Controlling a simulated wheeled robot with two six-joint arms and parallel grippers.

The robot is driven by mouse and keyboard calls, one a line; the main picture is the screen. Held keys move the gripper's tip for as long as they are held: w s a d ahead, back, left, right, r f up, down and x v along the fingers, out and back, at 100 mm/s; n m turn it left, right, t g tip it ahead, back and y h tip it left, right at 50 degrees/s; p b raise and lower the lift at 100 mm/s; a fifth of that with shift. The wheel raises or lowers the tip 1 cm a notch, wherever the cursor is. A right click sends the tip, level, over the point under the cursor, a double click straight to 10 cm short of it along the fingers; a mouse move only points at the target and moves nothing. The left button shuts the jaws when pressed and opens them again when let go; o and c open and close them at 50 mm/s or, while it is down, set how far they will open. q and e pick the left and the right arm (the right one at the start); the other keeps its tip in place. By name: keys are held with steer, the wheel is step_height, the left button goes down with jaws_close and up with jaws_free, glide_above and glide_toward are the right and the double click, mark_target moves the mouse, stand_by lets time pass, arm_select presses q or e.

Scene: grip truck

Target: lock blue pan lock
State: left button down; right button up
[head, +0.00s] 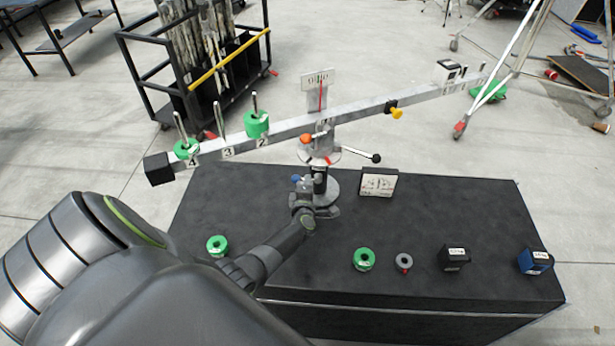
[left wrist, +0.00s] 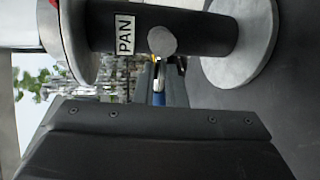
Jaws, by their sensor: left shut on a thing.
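The blue pan lock (head: 296,179) is a small blue-tipped handle on the left side of the stand's dark column (head: 320,182). My left gripper (head: 303,188) is at the column and shut on the pan lock. In the left wrist view the column carries a PAN label (left wrist: 125,34), and the blue tip (left wrist: 158,98) shows between my dark fingers. The lock's exact angle is hard to tell. My right gripper is not in view.
A tilted balance beam (head: 350,116) with green weights (head: 257,124) spans above the column. An orange knob (head: 306,139) and a black-ended handle (head: 376,158) sit above the lock. Loose weights (head: 364,259) and a blue block (head: 535,261) lie on the black table (head: 460,205).

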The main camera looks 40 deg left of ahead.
arm_select(q)
steer(key=shift+m, duration=0.3)
stand_by(0.4)
steer(key=c, duration=1.5)
jaws_free()
steer(key=shift+r, duration=0.1)
steer(key=p+v, duration=0.2)
steer(key=v, duration=1.5)
steer(key=shift+s+d+r, duration=0.1)
steer(key=shift+d+r, duration=0.05)
steer(key=shift+d, duration=0.1)
